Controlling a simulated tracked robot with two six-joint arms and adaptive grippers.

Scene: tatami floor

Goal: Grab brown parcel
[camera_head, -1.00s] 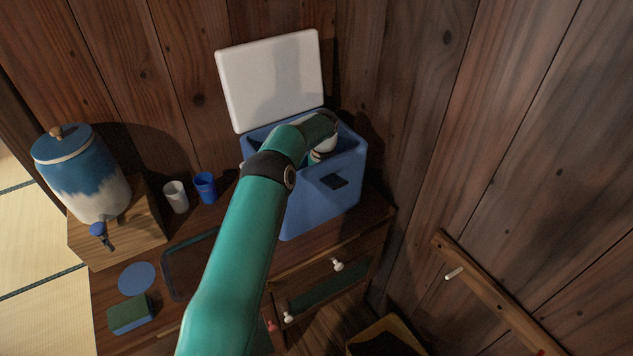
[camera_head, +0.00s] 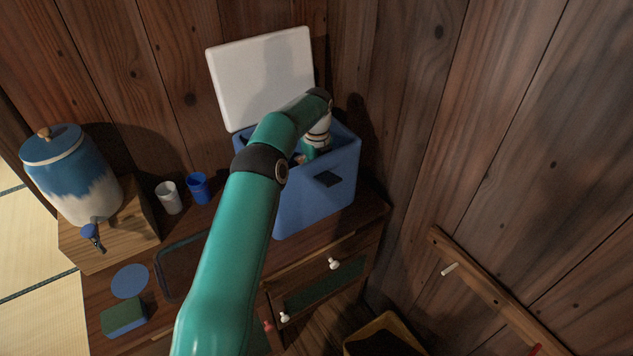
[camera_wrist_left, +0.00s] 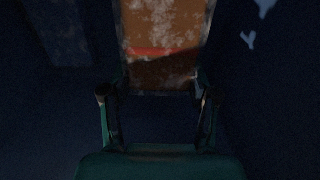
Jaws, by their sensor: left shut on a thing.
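The brown parcel (camera_wrist_left: 160,65) shows in the left wrist view, a flat block with pale frost-like patches and a red band. My left gripper (camera_wrist_left: 158,100) is shut on its near end, one finger at each side. In the head view my left arm reaches over the front of the open blue cooler box (camera_head: 318,195), and the wrist points down into it. The fingers and most of the parcel are hidden there by the arm and the box wall. My right gripper is not in view.
The cooler's white lid (camera_head: 262,78) stands open behind it. On the wooden cabinet are a white cup (camera_head: 169,198), a blue cup (camera_head: 198,188), a dark tray (camera_head: 180,268), a sponge (camera_head: 124,317) and a blue-white dispenser (camera_head: 75,175). Wooden walls stand close behind and right.

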